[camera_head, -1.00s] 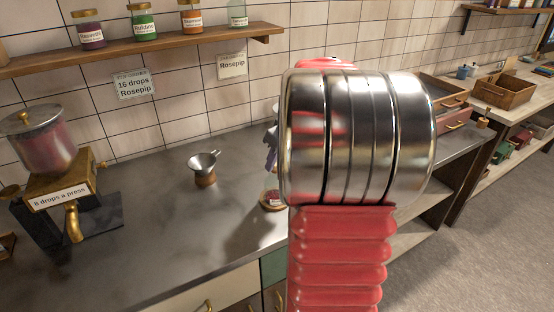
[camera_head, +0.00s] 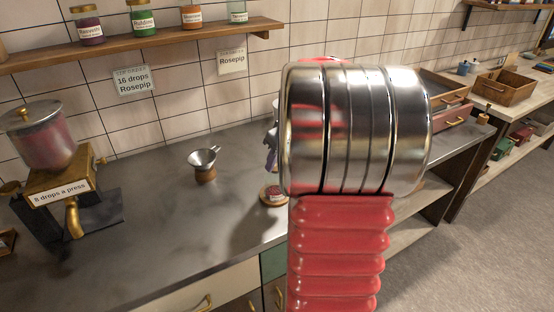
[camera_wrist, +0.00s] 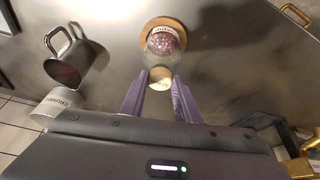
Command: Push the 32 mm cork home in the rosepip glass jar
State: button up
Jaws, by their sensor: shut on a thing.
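In the wrist view the purple fingers of my gripper (camera_wrist: 161,88) are shut on a pale round cork (camera_wrist: 160,76). The rosepip glass jar (camera_wrist: 165,42) is just beyond the cork, with dark red contents, on a round wooden coaster (camera_wrist: 149,28). The cork is in line with the jar's mouth; I cannot tell how deep it sits or whether it touches. In the head view my arm hides most of the gripper (camera_head: 271,152).
A metal mug (camera_wrist: 75,62) and a white container marked like "crumbs" (camera_wrist: 52,108) stand left in the wrist view. A funnel on a wooden base (camera_head: 205,165) and a dispenser marked "8 drops a press" (camera_head: 60,185) stand left on the counter. Bare counter lies between.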

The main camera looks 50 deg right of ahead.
jog(key=shift+f, duration=0.1)
jog(key=o, duration=1.2)
jog(key=v, duration=1.3)
jog(key=shift+s+r, duration=0.1)
jog(key=shift+r, duration=0.25)
